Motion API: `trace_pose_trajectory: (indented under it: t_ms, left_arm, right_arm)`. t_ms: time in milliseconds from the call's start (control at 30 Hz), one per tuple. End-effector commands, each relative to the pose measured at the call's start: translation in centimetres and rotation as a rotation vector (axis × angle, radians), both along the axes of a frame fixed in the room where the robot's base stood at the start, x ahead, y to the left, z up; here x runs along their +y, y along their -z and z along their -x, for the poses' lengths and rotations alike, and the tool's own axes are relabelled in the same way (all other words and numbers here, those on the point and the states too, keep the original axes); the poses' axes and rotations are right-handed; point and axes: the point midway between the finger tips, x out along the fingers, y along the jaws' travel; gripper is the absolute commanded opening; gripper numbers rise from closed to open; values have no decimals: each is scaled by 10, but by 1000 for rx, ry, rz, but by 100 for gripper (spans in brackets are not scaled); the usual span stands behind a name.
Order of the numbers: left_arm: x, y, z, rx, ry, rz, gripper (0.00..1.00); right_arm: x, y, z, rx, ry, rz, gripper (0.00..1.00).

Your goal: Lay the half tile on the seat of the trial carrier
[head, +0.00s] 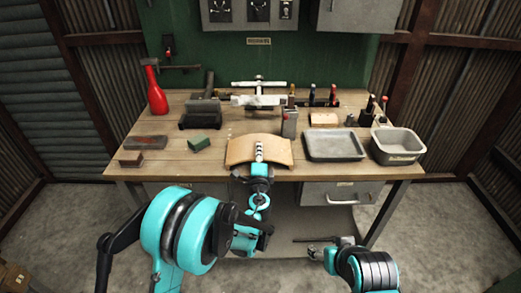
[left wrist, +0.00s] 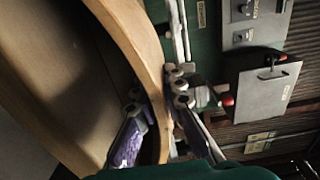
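The half tile (head: 274,147), a curved tan piece, is arch side up at the front middle of the bench. My left gripper (head: 259,152) is at its near edge, one finger over the top. In the left wrist view the tile (left wrist: 150,55) runs between the two fingers (left wrist: 160,108), one on the outer face and one under the arch; the gripper looks shut on it. I cannot tell if the tile touches the bench. The pale metal stand with crossbars (head: 258,99) behind it looks like the trial carrier. My right gripper (head: 316,252) is low in front of the bench, its fingers unclear.
A small upright post (head: 290,123) stands between tile and carrier, to the right.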

Motion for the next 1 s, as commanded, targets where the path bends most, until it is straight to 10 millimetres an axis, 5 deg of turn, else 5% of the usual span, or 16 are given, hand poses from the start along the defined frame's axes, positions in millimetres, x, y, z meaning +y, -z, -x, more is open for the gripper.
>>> trace_pose_trajectory:
  t_ms: [567, 1000]
  left_arm:
    - [0, -3, 0, -1, 0, -2, 0]
    - [0, -27, 0, 0, 0, -1, 0]
  right_arm:
    - [0, -2, 0, 0, 0, 0, 63]
    - [0, -18, 0, 0, 0, 0, 63]
